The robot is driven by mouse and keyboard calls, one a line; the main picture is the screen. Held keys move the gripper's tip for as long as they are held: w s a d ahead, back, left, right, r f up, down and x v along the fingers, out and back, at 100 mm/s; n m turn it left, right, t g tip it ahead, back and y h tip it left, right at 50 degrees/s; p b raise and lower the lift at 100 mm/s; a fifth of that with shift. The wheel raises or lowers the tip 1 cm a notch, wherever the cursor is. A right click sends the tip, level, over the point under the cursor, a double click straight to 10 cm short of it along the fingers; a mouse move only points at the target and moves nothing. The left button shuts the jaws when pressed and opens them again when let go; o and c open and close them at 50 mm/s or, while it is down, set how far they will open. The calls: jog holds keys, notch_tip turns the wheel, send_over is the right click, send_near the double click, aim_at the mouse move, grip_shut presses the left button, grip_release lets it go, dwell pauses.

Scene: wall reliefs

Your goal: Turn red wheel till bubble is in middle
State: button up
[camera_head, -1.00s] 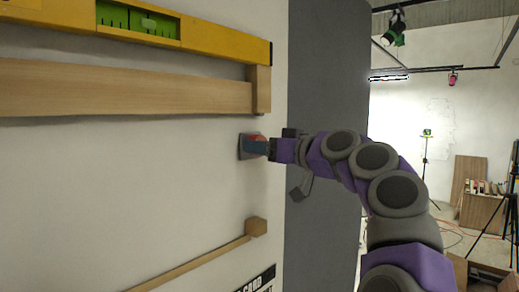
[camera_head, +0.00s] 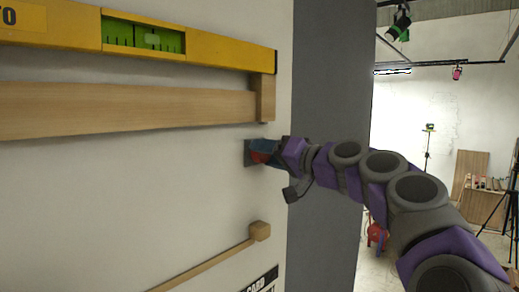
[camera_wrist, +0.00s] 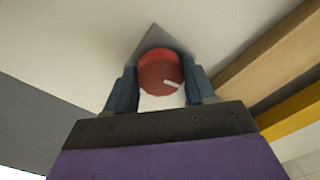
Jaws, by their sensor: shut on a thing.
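The red wheel (camera_wrist: 160,72) sits on a grey plate on the wall and carries a white mark at its lower right in the wrist view. My gripper (camera_wrist: 160,88) has one finger on each side of the wheel and is shut on it. In the head view my gripper (camera_head: 268,152) covers most of the red wheel (camera_head: 258,157). The yellow spirit level (camera_head: 228,50) is on the wall above. Its green vial (camera_head: 125,38) shows a paler bubble (camera_head: 152,39) to the right of the vial's middle.
A wooden beam (camera_head: 130,103) with an end block runs below the level. A thin wooden rail (camera_head: 210,262) with a block (camera_head: 260,231) is lower on the wall. A grey panel (camera_head: 325,130) stands right of the wall. A tripod (camera_head: 490,210) is far right.

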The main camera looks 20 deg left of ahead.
jog(key=shift+w+d+r+m+p, duration=0.1)
jog(key=shift+d+m+p, duration=0.15)
jog(key=shift+m+p, duration=0.75)
jog(key=shift+m, duration=0.4)
jog(key=o, duration=0.7)
jog(key=shift+d, duration=0.1)
jog(key=o, duration=0.3)
jog(key=shift+w+d, duration=0.1)
jog(key=shift+d, duration=0.65)
jog(key=shift+o, duration=0.2)
jog(key=b+v, duration=0.2)
jog(key=v, duration=1.4)
jog(key=shift+s+b, duration=0.3)
jog(key=shift+s, duration=0.05)
